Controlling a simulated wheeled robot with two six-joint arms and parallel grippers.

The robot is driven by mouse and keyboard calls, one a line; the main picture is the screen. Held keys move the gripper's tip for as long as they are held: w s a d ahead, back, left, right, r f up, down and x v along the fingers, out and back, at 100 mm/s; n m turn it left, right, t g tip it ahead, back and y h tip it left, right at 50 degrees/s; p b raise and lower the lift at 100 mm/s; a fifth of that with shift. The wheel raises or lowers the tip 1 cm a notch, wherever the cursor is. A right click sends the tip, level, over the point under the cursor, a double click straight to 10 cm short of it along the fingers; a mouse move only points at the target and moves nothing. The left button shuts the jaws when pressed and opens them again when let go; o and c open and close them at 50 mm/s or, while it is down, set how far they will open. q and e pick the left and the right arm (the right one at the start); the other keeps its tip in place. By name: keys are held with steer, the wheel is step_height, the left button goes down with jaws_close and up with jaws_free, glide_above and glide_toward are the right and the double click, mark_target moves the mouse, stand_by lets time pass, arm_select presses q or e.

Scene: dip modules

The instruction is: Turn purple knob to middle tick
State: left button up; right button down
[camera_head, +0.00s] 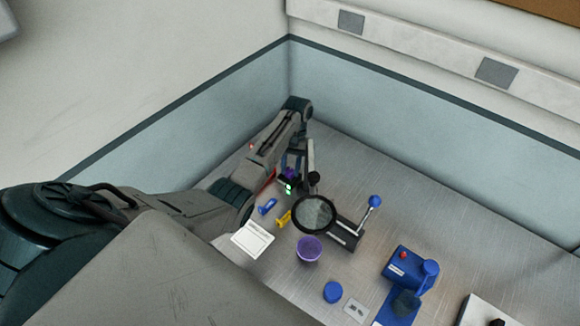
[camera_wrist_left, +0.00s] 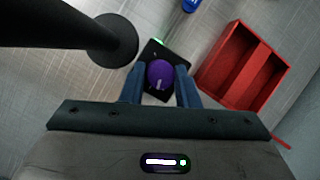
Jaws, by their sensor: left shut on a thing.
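The purple knob (camera_wrist_left: 160,74) sits on a small black base (camera_wrist_left: 155,54) in the left wrist view. A white pointer line on the knob points toward the lower edge of that picture. In the head view the knob (camera_head: 291,174) is small and partly covered by my arm, with green lights (camera_head: 288,188) beside it. My left gripper (camera_wrist_left: 160,88) is shut on the knob, one blue finger on each side. Tick marks on the base are too small or hidden to make out. My right gripper is not in view.
A magnifier (camera_head: 315,214) on a black stand (camera_wrist_left: 118,38) is close to the gripper. A red tray (camera_wrist_left: 245,66) lies on the other side. A purple cup (camera_head: 309,250), white box (camera_head: 252,239), blue clip (camera_head: 267,206), yellow clip (camera_head: 284,218) and lever (camera_head: 375,201) stand nearby.

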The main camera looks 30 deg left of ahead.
arm_select(q)
steer(key=shift+w+r+m+y, duration=0.1)
steer(key=shift+m+y, duration=0.3)
steer(key=shift+m, duration=0.8)
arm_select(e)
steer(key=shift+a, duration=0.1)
arm_select(q)
steer(key=o, duration=1)
